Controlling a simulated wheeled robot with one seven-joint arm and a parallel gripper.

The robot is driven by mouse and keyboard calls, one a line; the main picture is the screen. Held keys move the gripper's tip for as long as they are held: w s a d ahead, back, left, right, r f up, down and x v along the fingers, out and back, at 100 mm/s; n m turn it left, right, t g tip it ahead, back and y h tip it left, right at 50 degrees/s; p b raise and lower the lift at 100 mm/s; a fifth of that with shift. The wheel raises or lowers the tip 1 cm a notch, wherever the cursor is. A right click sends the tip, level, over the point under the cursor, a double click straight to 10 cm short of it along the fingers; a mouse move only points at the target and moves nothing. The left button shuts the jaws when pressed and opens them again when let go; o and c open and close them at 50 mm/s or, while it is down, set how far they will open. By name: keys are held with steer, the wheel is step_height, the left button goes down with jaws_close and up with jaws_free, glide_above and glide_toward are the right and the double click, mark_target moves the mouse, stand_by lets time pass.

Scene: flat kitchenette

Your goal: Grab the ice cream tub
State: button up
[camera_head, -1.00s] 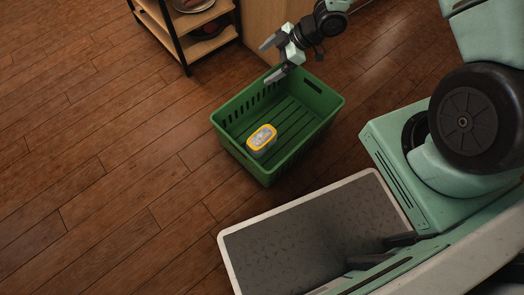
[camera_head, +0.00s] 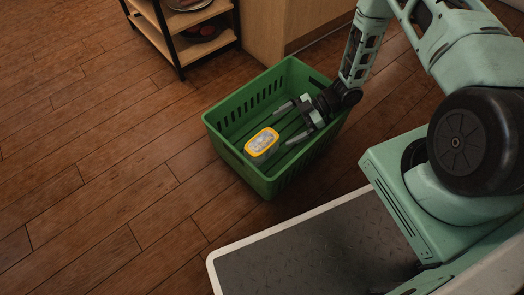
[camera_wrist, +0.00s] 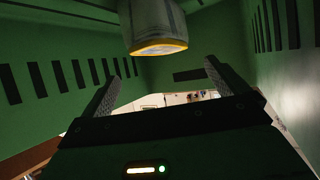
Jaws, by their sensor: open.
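The ice cream tub (camera_head: 262,142) has a yellow rim and a pale lid and sits inside the green crate (camera_head: 222,143), toward its left side. In the wrist view the tub (camera_wrist: 156,24) shows at the top centre, ahead of the fingers, with its yellow rim facing down in the picture. My gripper (camera_head: 287,123) is open and empty, down in the crate to the right of the tub. Its two fingers point toward the tub and do not surround it. In the wrist view the gripper (camera_wrist: 160,85) has its fingers spread wide apart.
The crate's slotted walls (camera_wrist: 45,80) stand close on both sides of my gripper. A wooden shelf (camera_head: 196,50) and a cabinet (camera_head: 277,30) stand behind the crate. The wooden floor to the left is clear.

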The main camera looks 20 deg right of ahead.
mark_target(264, 139)
steer(key=b+x, duration=0.3)
steer(key=x, duration=0.4)
steer(key=shift+a+f+b, duration=0.2)
steer(key=shift+f+b, duration=0.05)
steer(key=shift+b, duration=0.15)
steer(key=shift+r, duration=0.15)
steer(key=c, duration=1.4)
